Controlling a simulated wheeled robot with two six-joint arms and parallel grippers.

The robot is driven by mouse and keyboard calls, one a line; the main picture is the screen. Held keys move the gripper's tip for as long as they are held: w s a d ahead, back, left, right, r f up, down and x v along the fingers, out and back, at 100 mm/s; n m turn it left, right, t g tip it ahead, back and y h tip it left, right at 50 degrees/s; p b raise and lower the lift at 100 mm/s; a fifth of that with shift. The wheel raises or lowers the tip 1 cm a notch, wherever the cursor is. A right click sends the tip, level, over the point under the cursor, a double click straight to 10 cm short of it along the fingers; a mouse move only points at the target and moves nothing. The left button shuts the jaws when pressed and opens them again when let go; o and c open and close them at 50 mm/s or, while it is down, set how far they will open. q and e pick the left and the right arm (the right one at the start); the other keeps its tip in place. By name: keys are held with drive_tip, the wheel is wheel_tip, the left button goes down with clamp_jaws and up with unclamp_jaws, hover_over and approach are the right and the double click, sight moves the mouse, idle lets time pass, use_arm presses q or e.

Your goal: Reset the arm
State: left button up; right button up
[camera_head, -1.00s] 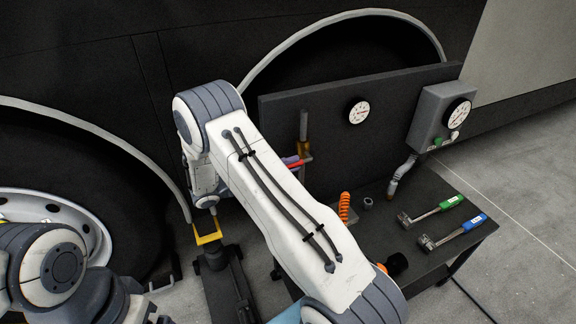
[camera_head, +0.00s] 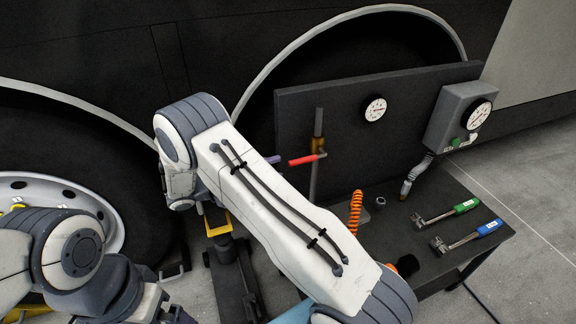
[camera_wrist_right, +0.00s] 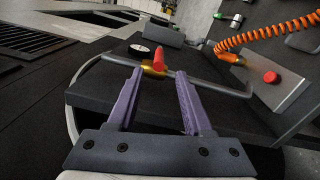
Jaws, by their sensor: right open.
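A valve with a brass body (camera_head: 318,145) sits on an upright pipe in front of the dark panel. My right gripper (camera_wrist_right: 160,75) is open and empty, with two purple fingers. The lever shows beyond and between its fingertips, with nothing gripped. In the head view my forearm hides most of this gripper; one purple fingertip (camera_head: 272,159) shows a little left of the lever, apart from it. My left arm is at the lower left; its fingers are out of frame.
A dark bench (camera_head: 440,262) carries green (camera_head: 448,211) and blue (camera_head: 470,236) torque tools. A gauge (camera_head: 375,108) and a grey gauge box (camera_head: 460,115) are on the panel. A wheel (camera_head: 60,200) is at left; open floor lies right.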

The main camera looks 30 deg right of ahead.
drive_tip(key=shift+w+a, duration=0.15)
drive_tip(key=shift+a, duration=0.5)
drive_tip(key=s+a+r+n+t+y, duration=0.2)
drive_tip(key=s+a+r+n+y, duration=0.15)
drive_tip(key=s+a+y, duration=0.8)
drive_tip(key=s+a+r+n+t+y, duration=0.15)
drive_tip(key=s+a+n+y, duration=0.25)
drive_tip(key=s+a+y, duration=0.8)
wheel_tip(320, 180, up, 15)
drive_tip(key=s+d+h+p, duration=0.2)
drive_tip(key=d+h+p, duration=0.1)
drive_tip(key=p, duration=1.1)
drive_tip(key=shift+f+h+p, duration=0.15)
drive_tip(key=shift+h+p, duration=0.25)
drive_tip(key=shift+h, duration=0.45)
